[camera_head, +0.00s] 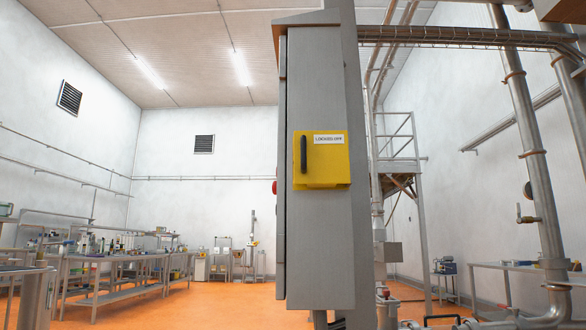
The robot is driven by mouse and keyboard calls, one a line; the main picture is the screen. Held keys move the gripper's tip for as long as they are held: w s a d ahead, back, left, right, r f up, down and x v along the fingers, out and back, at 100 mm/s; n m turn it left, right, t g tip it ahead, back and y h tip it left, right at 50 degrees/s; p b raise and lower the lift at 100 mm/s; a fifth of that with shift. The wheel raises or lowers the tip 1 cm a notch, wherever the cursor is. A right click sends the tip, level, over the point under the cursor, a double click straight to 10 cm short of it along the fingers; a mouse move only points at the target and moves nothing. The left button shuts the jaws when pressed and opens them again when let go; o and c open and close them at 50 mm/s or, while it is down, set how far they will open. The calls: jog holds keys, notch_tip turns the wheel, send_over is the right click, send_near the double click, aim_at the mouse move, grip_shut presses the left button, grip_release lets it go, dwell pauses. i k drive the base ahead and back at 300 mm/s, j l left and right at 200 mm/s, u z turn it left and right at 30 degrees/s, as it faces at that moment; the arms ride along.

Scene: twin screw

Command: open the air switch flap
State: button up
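The air switch flap is a yellow square cover (328,165) on the side of a tall grey metal cabinet (320,245). It lies flat against the cabinet side and looks closed. A black vertical handle (303,154) is on its left part, and a white label (328,139) with dark lettering is at its top right. My gripper is not in view, and nothing touches the flap or its handle.
A red part (275,187) sticks out at the cabinet's left edge. Steel pipes (525,130) and a bench (515,268) stand to the right. Workbenches (110,270) with equipment stand at the back left. The orange floor (200,308) left of the cabinet is open.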

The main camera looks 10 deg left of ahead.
aim_at(321, 159)
jog(key=u, duration=0.75)
